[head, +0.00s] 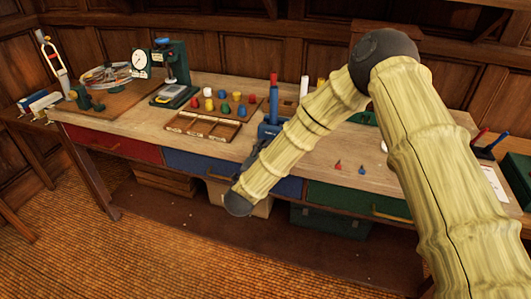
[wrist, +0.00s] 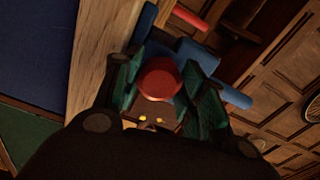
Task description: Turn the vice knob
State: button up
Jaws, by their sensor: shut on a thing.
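The blue vice (head: 268,131) stands at the front edge of the wooden bench, partly hidden behind my arm in the head view. Its blue body (wrist: 190,52) also shows in the wrist view, beyond the fingers. A round red knob (wrist: 160,76) sits between the green-padded fingers of my gripper (wrist: 163,88), which is shut on it. The head view shows only a small dark part near the vice; my arm hides most of the gripper and the knob there.
The bench top (head: 225,85) carries a compartment tray (head: 202,127), several coloured pieces, a green dial gauge stand (head: 175,75) and a wheel device (head: 105,75). A blue drawer (head: 205,165) and a green drawer (head: 345,200) lie below the front edge. Open floor lies in front.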

dwell(0.4)
jog(key=o, duration=1)
jog(key=shift+o, duration=0.2)
jog(key=v, duration=0.8)
